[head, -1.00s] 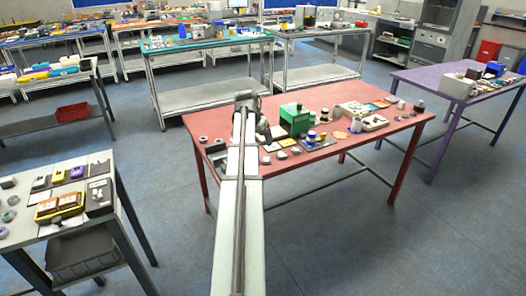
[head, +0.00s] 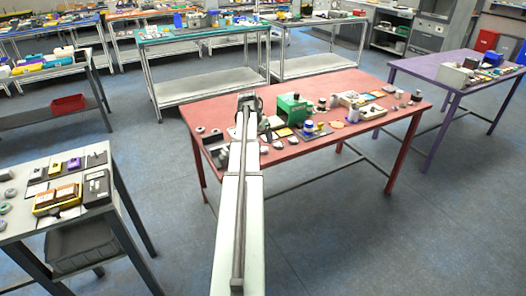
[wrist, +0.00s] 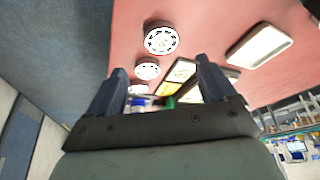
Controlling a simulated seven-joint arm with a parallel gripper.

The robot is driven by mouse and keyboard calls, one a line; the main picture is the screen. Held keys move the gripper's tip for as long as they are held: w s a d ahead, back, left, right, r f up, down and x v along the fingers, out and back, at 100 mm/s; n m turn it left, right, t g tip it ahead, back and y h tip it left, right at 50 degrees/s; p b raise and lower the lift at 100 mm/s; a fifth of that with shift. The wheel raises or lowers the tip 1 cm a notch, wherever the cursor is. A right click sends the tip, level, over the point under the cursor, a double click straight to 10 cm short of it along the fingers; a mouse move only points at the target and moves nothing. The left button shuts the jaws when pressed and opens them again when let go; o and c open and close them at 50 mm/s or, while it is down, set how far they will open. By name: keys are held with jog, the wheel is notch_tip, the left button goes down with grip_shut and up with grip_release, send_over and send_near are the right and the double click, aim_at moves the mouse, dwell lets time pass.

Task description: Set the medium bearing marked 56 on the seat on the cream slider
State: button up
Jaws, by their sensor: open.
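My gripper (head: 248,101) is over the left part of the red table, seen from behind along my arm in the head view. In the wrist view my gripper (wrist: 160,65) has its two dark fingers spread, with nothing held between them. Beyond the fingertips lie two round pale discs with dark marks, a nearer-centre one (wrist: 147,70) and a larger-looking one (wrist: 160,40). They may be bearings, but I cannot read a 56 on either. I cannot make out the cream slider or its seat for certain; my arm hides part of the table.
The red table (head: 330,150) also holds a green machine (head: 293,108) and several small parts right of my arm. A pale tray (wrist: 260,45) shows in the wrist view. A grey table (head: 70,225) stands at left, a purple one (head: 440,72) at right.

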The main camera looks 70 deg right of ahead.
aim_at(263, 148)
jog(key=shift+w+x, duration=0.1)
jog(key=shift+x, duration=1.85)
jog(key=shift+w+x, duration=0.15)
jog(key=shift+x, duration=1.75)
jog(key=shift+a, duration=0.1)
jog(key=shift+c, duration=0.4)
jog(key=c, duration=1.3)
jog(key=shift+o, duration=0.2)
jog(key=shift+r, duration=0.1)
